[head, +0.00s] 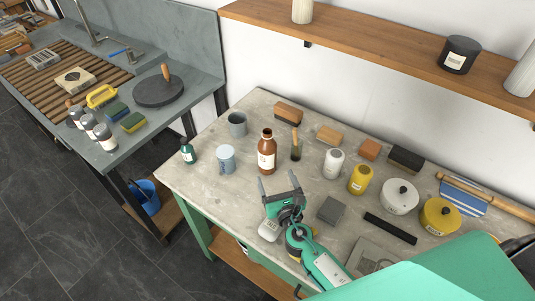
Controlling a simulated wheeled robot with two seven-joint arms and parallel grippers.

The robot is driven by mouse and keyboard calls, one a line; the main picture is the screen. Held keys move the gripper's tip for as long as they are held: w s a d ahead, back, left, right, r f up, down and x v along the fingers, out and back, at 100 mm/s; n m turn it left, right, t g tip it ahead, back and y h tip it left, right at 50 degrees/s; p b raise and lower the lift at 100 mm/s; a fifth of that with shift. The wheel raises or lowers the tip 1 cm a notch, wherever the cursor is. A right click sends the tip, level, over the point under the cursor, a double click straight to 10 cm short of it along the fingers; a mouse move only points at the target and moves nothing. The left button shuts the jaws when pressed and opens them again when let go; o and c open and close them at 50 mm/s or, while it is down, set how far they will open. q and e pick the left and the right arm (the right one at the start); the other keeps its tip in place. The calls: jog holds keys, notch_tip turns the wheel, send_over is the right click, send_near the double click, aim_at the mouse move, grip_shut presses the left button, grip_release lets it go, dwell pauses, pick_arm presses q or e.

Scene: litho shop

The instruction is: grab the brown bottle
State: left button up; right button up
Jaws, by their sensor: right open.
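The brown bottle (267,151) stands upright on the worktable (205,178), with a pale label on its front. My right gripper (280,187) is just in front of the bottle, on its near side. Its two fingers are apart and point toward the bottle, with nothing seen between them. I cannot tell whether a fingertip touches the bottle. My left gripper is not in view.
Near the bottle stand a light blue mug (226,158), a grey cup (237,124), a small green bottle (188,151) and a brush (296,146). To the right are a white can (333,163), a yellow can (360,179) and a grey block (331,210).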

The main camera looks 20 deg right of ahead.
aim_at(269, 158)
jog(key=w+p, duration=0.1)
jog(key=w, duration=0.7)
jog(key=shift+w+d, duration=0.1)
jog(key=shift+w, duration=0.05)
jog(key=shift+w+r+p, duration=0.3)
jog(key=shift+w+p, duration=0.05)
jog(key=shift+p, duration=0.1)
jog(key=w, duration=0.2)
jog(key=w+p, duration=0.1)
jog(key=shift+w+d+r, duration=0.15)
jog(key=shift+w+d, duration=0.1)
jog(key=shift+w, duration=0.6)
jog(key=shift+s, duration=0.1)
jog(key=shift+c, duration=0.2)
jog(key=c, duration=1.1)
jog(key=shift+c, duration=0.9)
